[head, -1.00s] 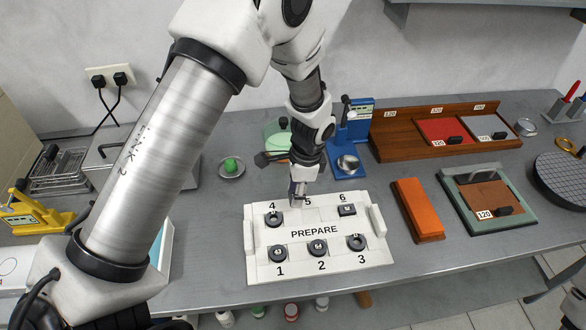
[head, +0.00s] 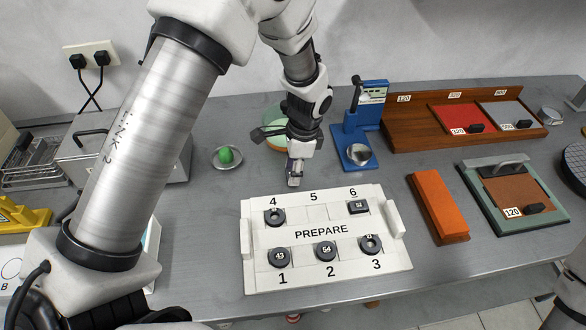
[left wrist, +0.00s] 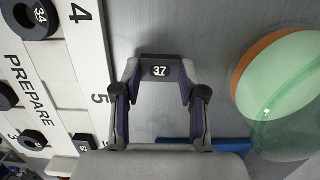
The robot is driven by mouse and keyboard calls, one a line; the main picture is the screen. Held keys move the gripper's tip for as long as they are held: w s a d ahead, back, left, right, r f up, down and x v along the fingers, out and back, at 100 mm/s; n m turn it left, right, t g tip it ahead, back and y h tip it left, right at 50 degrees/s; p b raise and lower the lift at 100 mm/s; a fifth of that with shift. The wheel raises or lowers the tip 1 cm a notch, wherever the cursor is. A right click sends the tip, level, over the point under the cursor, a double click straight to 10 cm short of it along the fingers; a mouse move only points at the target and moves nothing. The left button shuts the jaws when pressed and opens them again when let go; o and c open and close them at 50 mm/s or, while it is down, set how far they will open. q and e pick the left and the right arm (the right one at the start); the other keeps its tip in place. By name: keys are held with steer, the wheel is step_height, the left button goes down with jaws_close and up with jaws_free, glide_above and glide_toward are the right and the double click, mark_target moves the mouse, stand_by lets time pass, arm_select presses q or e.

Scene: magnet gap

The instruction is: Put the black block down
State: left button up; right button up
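In the left wrist view a black block (left wrist: 158,70) marked 37 sits between the two fingertips of my left gripper (left wrist: 158,78), which is shut on it. In the head view my left gripper (head: 295,181) is just behind the white PREPARE tray (head: 291,278), near places 4 and 5; the block is hard to make out there. Place 5 is empty. Places 1, 2, 3 and 4 hold round black pieces, and place 6 holds a small black block (head: 358,207). Whether the held block touches the bench is not clear. My right gripper is out of view.
Bare grey bench lies behind the tray. Around it are a dish with a green lump (head: 226,156), a green-lidded bowl (head: 274,133), a blue press (head: 367,125), an orange bar (head: 438,205), a green-framed plate (head: 515,220) and a wooden rack (head: 420,142).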

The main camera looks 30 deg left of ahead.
arm_select(q)
steer(key=o, duration=0.3)
steer(key=shift+o, duration=0.2)
